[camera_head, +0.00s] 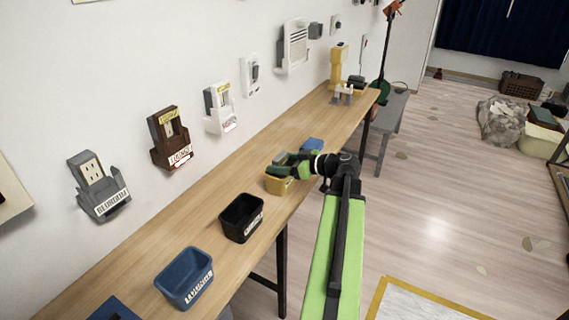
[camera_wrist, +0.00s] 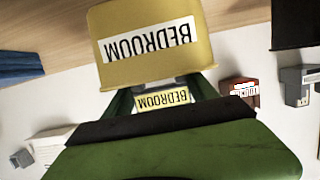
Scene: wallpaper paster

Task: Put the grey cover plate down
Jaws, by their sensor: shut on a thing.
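My gripper (camera_head: 290,161) is shut on the grey cover plate (camera_head: 280,157), just above the yellow bin (camera_head: 279,185) on the long wooden bench. In the wrist view, the plate lies between my green fingers (camera_wrist: 162,92), mostly hidden, with a yellow BEDROOM label (camera_wrist: 162,99) showing. The yellow bin (camera_wrist: 150,72) is close in front of it there and also reads BEDROOM. I cannot tell whether the plate is over the bin's opening or touches it.
A black bin (camera_head: 241,217) and a blue bin (camera_head: 184,277) stand nearer on the bench (camera_head: 150,262). Another blue thing (camera_head: 312,145) lies beyond my gripper. Grey (camera_head: 98,186) and brown (camera_head: 170,138) labelled holders hang on the wall.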

